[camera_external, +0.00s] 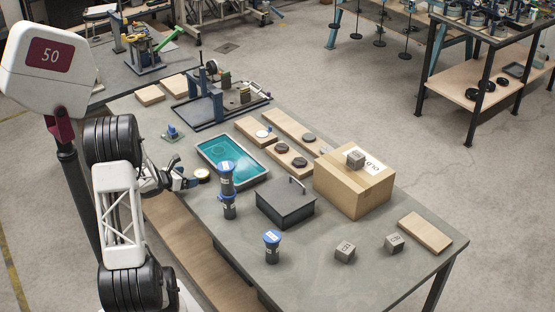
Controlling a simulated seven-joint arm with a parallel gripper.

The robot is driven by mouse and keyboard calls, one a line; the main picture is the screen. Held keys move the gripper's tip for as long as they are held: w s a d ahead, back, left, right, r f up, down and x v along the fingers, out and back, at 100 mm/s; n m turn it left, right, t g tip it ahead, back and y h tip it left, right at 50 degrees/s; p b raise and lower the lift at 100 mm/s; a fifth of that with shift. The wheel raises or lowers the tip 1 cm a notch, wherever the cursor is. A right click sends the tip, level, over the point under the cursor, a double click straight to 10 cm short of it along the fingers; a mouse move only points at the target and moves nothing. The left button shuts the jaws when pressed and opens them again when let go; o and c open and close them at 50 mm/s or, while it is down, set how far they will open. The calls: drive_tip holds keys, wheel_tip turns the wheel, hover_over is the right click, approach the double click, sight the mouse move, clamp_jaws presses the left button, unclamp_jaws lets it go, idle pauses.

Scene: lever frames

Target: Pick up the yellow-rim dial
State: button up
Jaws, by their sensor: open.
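The yellow-rim dial (202,176) is a small round piece with a pale face and a yellowish rim. It is near the left edge of the grey table, between my gripper and the teal tray. My gripper (189,182) is low at the table's left edge, pointing right, with its open fingers just left of the dial. At this size I cannot tell whether the fingers touch the dial or stand around part of its rim.
The teal tray (217,152) lies just beyond the dial. Blue-capped cylinders (226,178) stand to its right. A dark lidded box (285,204) and a cardboard box (352,190) stand farther right. The front right tabletop has free room around grey cubes (345,251).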

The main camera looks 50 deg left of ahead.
sight(201, 173)
drive_tip(key=shift+x, duration=1.3)
drive_tip(key=shift+x, duration=2.6)
drive_tip(key=c, duration=1.1)
drive_tip(key=shift+o, duration=0.2)
drive_tip(key=shift+r, duration=0.15)
